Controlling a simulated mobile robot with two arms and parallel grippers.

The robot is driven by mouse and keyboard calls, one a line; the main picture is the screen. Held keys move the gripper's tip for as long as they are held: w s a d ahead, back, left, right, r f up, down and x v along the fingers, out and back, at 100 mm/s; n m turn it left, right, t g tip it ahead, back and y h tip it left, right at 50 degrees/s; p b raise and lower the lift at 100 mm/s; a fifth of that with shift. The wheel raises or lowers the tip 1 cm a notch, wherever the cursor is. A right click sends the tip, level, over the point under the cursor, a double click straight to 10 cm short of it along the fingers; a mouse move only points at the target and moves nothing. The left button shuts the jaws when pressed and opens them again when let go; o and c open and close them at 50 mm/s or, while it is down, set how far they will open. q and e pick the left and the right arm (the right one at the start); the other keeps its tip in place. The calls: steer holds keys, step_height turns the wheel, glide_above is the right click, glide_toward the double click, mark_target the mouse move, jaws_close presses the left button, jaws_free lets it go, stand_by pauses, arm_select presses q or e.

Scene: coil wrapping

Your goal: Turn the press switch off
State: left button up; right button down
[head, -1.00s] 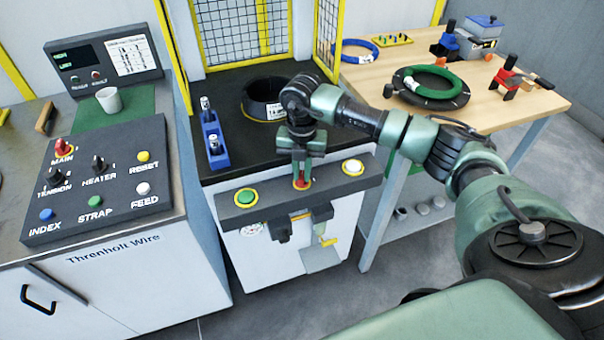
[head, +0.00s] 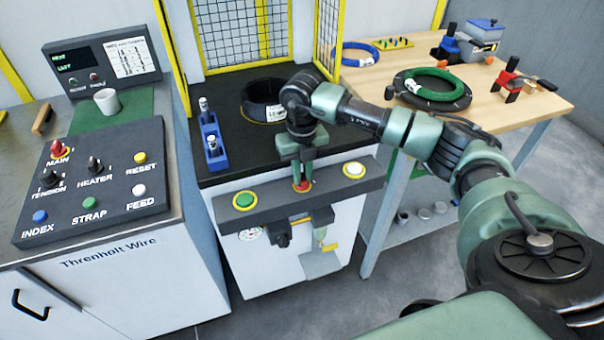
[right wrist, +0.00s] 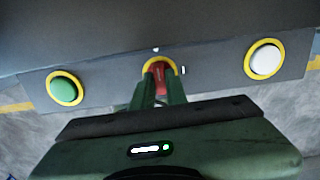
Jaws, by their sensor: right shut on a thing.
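The press switch (head: 302,185) is a red handle in a yellow ring, in the middle of the grey front panel of the press. In the right wrist view the red switch (right wrist: 159,75) shows between the fingertips. My right gripper (head: 303,180) points down at the panel and is shut on the switch; its fingers (right wrist: 158,90) lie on either side of the handle. The fingers hide part of the handle and ring. My left gripper is not in view.
A green button (head: 244,200) and a white button (head: 353,169) flank the switch. A black coil (head: 262,98) and a blue holder (head: 212,140) sit on the press top. A control console (head: 100,185) stands left, a wooden table (head: 385,92) right.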

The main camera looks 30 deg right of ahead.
mark_target(302, 177)
stand_by(0.3)
steer(key=c, duration=1.4)
jaws_free()
steer(key=shift+c, duration=0.2)
steer(key=shift+r, duration=0.1)
step_height(302, 177, up, 8)
steer(key=shift+f+b, duration=0.15)
steer(key=shift+b, duration=0.2)
steer(key=shift+a, duration=0.1)
